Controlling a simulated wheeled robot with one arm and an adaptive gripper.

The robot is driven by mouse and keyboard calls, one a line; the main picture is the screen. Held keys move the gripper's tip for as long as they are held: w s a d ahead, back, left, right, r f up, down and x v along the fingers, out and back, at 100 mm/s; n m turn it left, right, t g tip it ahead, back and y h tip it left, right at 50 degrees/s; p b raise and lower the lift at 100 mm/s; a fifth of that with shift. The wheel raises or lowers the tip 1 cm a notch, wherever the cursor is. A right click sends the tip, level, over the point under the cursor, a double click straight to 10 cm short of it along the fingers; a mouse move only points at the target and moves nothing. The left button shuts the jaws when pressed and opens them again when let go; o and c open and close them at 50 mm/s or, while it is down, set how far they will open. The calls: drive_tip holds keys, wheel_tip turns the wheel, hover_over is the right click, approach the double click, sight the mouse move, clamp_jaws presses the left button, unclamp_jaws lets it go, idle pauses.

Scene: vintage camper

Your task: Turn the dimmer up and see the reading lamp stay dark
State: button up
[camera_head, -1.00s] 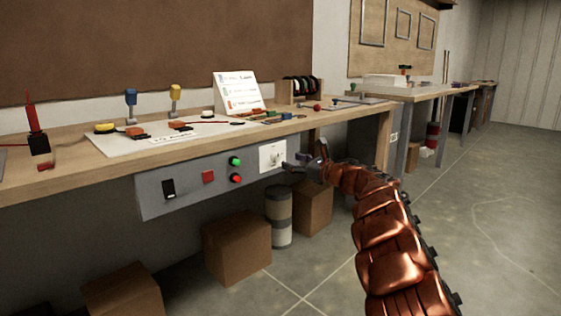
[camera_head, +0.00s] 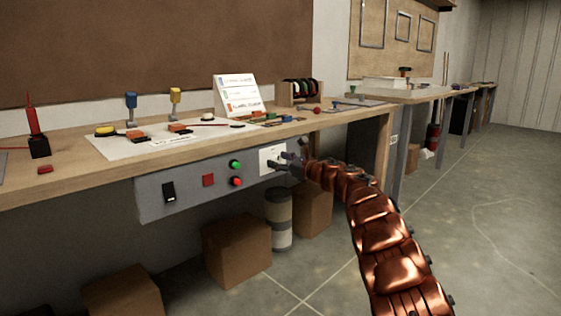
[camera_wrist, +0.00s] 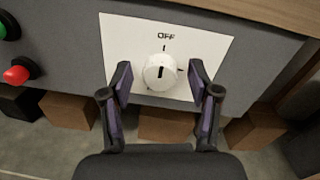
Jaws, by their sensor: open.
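The dimmer knob (camera_wrist: 161,72) is a round white dial with a dark pointer mark, on a white plate (camera_wrist: 215,48) marked OFF at the top. In the head view the plate (camera_head: 267,156) sits at the right end of the grey panel under the workbench. My gripper (camera_wrist: 160,85) is open, with one finger on each side of the knob. I cannot tell whether the fingers touch it. In the head view my gripper (camera_head: 283,163) is in front of the plate and hides the knob in part. I cannot make out a reading lamp for certain.
The grey panel (camera_head: 190,178) also carries a black rocker switch (camera_head: 168,190), a red square (camera_head: 208,180), a green button (camera_head: 235,164) and a red button (camera_head: 236,182). Cardboard boxes (camera_head: 237,247) and a canister (camera_head: 278,220) stand below. Clear floor lies to the right.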

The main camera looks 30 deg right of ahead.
drive_tip(key=c, duration=1.2)
drive_tip(key=shift+o, duration=0.2)
